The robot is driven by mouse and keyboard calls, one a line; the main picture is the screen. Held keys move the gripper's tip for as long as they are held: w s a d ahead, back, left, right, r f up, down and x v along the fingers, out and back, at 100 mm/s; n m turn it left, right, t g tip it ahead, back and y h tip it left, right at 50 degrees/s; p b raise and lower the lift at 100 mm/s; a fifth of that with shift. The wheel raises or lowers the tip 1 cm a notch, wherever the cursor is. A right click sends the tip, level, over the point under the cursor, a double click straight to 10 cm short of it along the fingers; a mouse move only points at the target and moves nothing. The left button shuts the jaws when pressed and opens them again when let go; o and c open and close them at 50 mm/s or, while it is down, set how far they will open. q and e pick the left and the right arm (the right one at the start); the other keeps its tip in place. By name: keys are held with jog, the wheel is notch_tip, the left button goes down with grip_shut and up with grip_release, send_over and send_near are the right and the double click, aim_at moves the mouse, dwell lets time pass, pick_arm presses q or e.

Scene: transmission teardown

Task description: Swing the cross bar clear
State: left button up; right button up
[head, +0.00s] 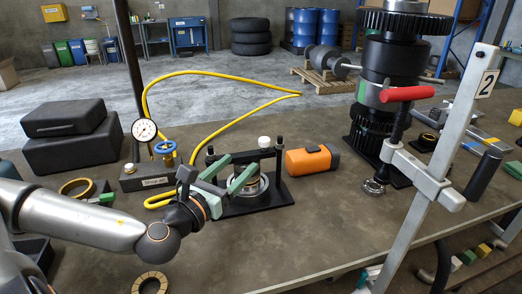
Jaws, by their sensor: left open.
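A black fixture (268,206) stands on the bench with two upright posts. A dark cross bar (245,155) spans between the posts, with a pale knob (264,142) above it. A round metal part (252,190) sits below the bar, partly hidden by my fingers. My left gripper (241,165) reaches in from the left, its green fingers spread at the front of the fixture, near the bar. No object shows between the fingers; whether they touch the bar I cannot tell. My right gripper does not show.
An orange block (312,160) lies right of the fixture. A gauge unit (143,180) with a yellow hose (215,74) stands left. A tall dark gear stack (390,65) and a grey post (436,165) with a red handle (407,94) stand right. The front middle bench is clear.

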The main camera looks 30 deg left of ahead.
aim_at(262, 143)
pick_arm(q)
jog(key=w+b, duration=0.2)
jog(key=w, duration=0.1)
jog(key=w+b, duration=0.1)
jog(key=w, duration=0.1)
jog(key=shift+w+a+r+b, duration=0.15)
jog(key=shift+w+a+b, duration=0.1)
jog(key=shift+b, duration=0.1)
jog(key=w+p, duration=0.1)
jog(key=w, duration=0.3)
jog(key=shift+w+a, duration=0.1)
jog(key=shift+w, duration=0.65)
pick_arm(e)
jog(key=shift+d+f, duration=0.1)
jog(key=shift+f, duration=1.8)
pick_arm(q)
grip_shut()
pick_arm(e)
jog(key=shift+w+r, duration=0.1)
